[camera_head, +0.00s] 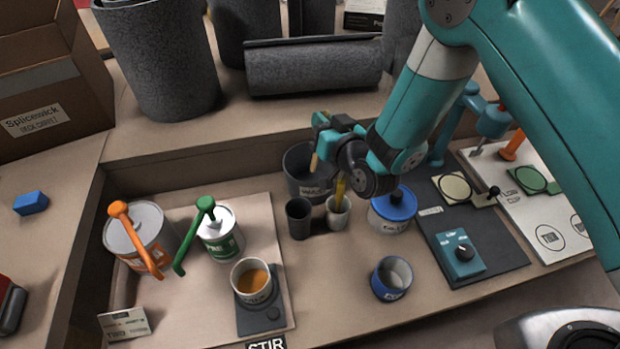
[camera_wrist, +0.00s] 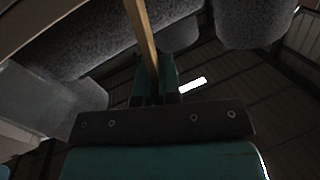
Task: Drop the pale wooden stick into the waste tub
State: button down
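My gripper (camera_head: 324,124) is shut on the pale wooden stick (camera_head: 314,160). The stick hangs downward from the fingers in the head view. In the wrist view the stick (camera_wrist: 142,35) runs up and away from between the teal fingers (camera_wrist: 156,82). The waste tub (camera_head: 294,184) is a dark grey round tub with a pale label, at the back of the bench. The stick's lower end shows against the tub's opening; I cannot tell whether it is above the rim or below it. My wrist hides the tub's right side.
A dark cup (camera_head: 299,220) and a white cup (camera_head: 337,218) holding yellowish sticks stand just in front of the tub. A blue-lidded pot (camera_head: 393,210) is to the right. An orange-filled cup (camera_head: 251,279) stands at front left.

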jog(key=c, duration=1.2)
grip_release()
jog(key=shift+c, duration=0.2)
jog(key=shift+r, duration=0.15)
notch_tip(320, 180, up, 20)
jog(key=p, duration=1.6)
jog(key=shift+p, duration=0.35)
jog(key=s+d+r+n+g+y, duration=0.1)
jog(key=s+r+n+g, duration=0.2)
jog(key=s+r+g, duration=0.6)
jog(key=s+d+r+g+h, duration=0.2)
jog(key=s+d+g+h, duration=0.1)
jog(key=s+d, duration=0.4)
jog(key=s+d+r+g+h, duration=0.2)
jog(key=s+d, duration=0.5)
jog(key=s, duration=0.6)
jog(key=shift+s+r+g+h, duration=0.3)
jog(key=shift+r+g+h, duration=0.15)
jog(key=shift+r, duration=0.3)
